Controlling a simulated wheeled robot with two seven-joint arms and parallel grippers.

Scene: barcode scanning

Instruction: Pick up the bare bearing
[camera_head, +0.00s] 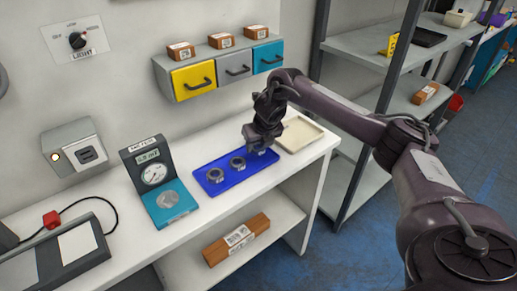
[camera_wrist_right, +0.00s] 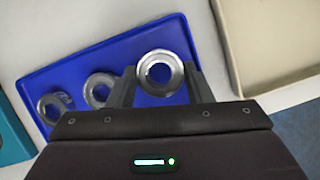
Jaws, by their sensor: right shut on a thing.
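A metal ring bearing (camera_wrist_right: 141,73) sits between the fingers of my right gripper (camera_wrist_right: 158,82) in the wrist view. The gripper is shut on it, and no label shows on its visible face. In the head view my right gripper (camera_head: 262,147) is low over the right end of the blue tray (camera_head: 216,192) and mostly hides this bearing. Two more bearings lie in the tray to the left: the left one (camera_head: 215,175) and the middle one (camera_head: 238,163). The left one (camera_wrist_right: 44,105) shows a pale marked patch in the wrist view. My left gripper is not in view.
A beige tray (camera_head: 299,134) is right of the blue tray. Yellow (camera_head: 193,81), grey and blue drawers hang behind. A brown box (camera_head: 236,240) lies on the lower shelf. A metal rack (camera_head: 362,60) stands right.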

